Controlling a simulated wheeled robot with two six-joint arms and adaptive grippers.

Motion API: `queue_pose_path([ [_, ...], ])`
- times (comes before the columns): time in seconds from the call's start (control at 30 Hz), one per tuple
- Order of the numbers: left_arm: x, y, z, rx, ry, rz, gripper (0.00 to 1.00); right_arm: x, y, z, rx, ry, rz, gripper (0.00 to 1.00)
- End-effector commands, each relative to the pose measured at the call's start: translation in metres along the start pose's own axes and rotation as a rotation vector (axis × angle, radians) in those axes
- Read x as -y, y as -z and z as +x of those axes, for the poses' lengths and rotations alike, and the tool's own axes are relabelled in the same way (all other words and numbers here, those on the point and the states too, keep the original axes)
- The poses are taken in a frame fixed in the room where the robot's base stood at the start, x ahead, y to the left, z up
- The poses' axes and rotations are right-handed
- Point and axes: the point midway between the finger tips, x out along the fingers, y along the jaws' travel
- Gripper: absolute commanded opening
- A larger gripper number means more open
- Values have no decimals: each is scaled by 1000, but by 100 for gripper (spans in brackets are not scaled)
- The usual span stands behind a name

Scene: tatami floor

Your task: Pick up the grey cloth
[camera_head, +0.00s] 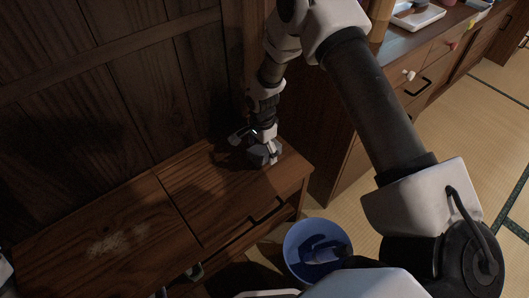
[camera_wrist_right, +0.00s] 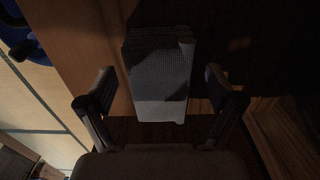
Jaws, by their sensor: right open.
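The grey cloth (camera_head: 265,152) lies on top of the low wooden cabinet (camera_head: 215,185), near its right end. In the right wrist view the cloth (camera_wrist_right: 159,75) is a folded grey piece with a fine weave, partly in shadow. My right gripper (camera_head: 254,138) is right at the cloth in the head view and hides part of it. In the right wrist view my right gripper (camera_wrist_right: 160,88) is open, with one finger on each side of the cloth and a gap on both sides. My left gripper is not in view.
A blue bucket (camera_head: 317,238) stands on the tatami floor (camera_head: 470,110) in front of the cabinet. A pale dusty patch (camera_head: 120,240) marks the cabinet top at left. A taller counter at right holds a white tray (camera_head: 418,17). A wooden wall rises behind.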

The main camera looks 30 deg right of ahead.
Motion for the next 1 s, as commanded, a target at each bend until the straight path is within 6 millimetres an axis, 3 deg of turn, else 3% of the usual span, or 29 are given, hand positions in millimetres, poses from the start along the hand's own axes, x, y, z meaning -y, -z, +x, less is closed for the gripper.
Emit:
queue_pose_path([
  [0.07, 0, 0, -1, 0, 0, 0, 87, 0, 0, -1, 0, 0, 0, 92],
  [0.2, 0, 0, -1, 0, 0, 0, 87, 0, 0, -1, 0, 0, 0, 46],
  [0.27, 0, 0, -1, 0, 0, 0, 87, 0, 0, -1, 0, 0, 0, 28],
  [0.67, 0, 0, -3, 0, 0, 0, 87, -1, 0, -4, 0, -2, 0, 27],
  [1.0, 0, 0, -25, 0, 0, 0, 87, -3, -2, -42, 0, -2, 0, 27],
])
